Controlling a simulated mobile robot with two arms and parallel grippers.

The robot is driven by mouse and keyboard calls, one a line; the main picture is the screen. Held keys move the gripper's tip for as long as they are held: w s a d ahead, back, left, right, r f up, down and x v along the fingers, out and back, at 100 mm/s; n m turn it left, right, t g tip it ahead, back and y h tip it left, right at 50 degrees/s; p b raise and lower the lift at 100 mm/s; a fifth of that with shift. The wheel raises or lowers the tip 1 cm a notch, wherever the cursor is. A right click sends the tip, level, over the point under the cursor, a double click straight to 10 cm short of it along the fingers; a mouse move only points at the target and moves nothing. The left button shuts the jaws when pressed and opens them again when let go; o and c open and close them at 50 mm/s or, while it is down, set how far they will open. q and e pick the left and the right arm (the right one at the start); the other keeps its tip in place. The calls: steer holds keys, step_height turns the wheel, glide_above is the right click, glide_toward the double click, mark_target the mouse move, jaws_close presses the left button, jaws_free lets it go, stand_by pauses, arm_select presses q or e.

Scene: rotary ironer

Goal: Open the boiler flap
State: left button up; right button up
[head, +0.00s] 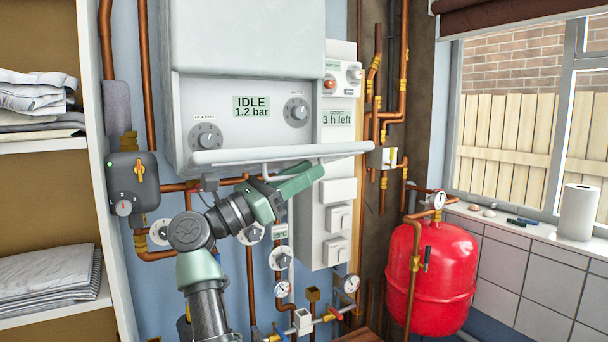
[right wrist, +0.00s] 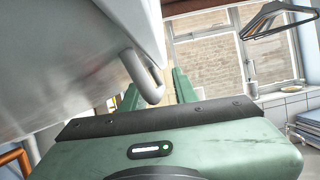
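The boiler flap (head: 285,154) is a pale panel at the foot of the boiler (head: 245,45). It stands folded out, almost edge-on to the head view, and the control panel above it is exposed, with an "IDLE 1.2 bar" display (head: 251,106) and two knobs. A bent pale handle (right wrist: 146,78) hangs from the flap in the right wrist view. My right gripper (head: 302,178) is just under the flap, its green fingers apart. The handle is close to the finger gap; whether it touches a finger I cannot tell. My left gripper is not in view.
Copper pipes and gauges (head: 283,289) run below and beside the boiler. A grey pump box (head: 133,185) and linen shelves stand left. A white control box (head: 325,215) is right of my gripper, with a red tank (head: 432,275) beyond.

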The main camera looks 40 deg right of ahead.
steer(key=shift+w+a+f+b, duration=0.15)
steer(key=shift+a+f+b, duration=0.1)
steer(key=shift+a+b, duration=0.05)
steer(key=b+v, duration=0.3)
steer(key=v, duration=0.4)
steer(key=b+v, duration=0.2)
steer(key=v, duration=0.7)
steer(key=shift+b, duration=0.3)
stand_by(0.3)
steer(key=shift+a, duration=0.1)
stand_by(0.4)
